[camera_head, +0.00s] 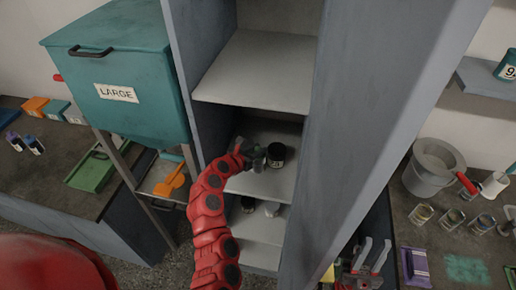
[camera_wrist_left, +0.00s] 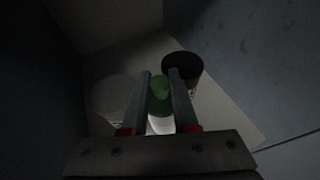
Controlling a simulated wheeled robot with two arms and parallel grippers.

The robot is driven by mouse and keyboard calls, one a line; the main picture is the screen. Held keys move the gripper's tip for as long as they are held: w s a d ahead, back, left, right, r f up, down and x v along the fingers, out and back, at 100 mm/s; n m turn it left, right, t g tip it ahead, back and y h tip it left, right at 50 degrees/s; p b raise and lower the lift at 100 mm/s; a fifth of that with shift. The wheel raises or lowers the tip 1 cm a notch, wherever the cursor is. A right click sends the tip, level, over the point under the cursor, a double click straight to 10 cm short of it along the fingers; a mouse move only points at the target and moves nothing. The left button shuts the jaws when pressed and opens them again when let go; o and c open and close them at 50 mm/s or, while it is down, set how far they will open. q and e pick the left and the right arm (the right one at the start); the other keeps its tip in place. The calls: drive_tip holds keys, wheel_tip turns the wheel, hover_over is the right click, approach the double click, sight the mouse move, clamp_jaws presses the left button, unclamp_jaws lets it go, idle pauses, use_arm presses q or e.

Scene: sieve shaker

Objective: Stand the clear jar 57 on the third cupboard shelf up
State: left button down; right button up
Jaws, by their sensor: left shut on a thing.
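My left gripper (camera_head: 258,158) is inside the cupboard, over a middle shelf (camera_head: 262,186). In the left wrist view its fingers (camera_wrist_left: 160,86) are shut on a green-topped jar (camera_wrist_left: 160,106) with a pale lower part. A dark jar (camera_head: 277,156) with a white label stands upright on the same shelf, just right of the gripper; its black lid also shows in the wrist view (camera_wrist_left: 182,65). A pale, clear-looking container (camera_wrist_left: 113,92) is left of the fingers. I cannot read 57 on any jar. My right gripper (camera_head: 371,258) is open and empty outside the cupboard.
The cupboard's side walls (camera_head: 345,120) close in the shelf on both sides. An upper shelf (camera_head: 255,75) is empty. A teal LARGE bin (camera_head: 125,85) is at left; a grey bucket (camera_head: 432,170) and several jars are at right.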

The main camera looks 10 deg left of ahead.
use_arm(q)
drive_tip(key=shift+f, duration=0.15)
drive_tip(key=c, duration=0.7)
unclamp_jaws()
drive_tip(key=shift+r, duration=0.2)
drive_tip(key=shift+s+a+r+b, duration=0.2)
drive_tip(key=shift+s+b, duration=0.1)
drive_tip(key=shift+s, duration=0.2)
drive_tip(key=b+v, duration=0.3)
drive_tip(key=v, duration=0.7)
drive_tip(key=shift+s+r, duration=0.15)
drive_tip(key=shift+s, duration=0.2)
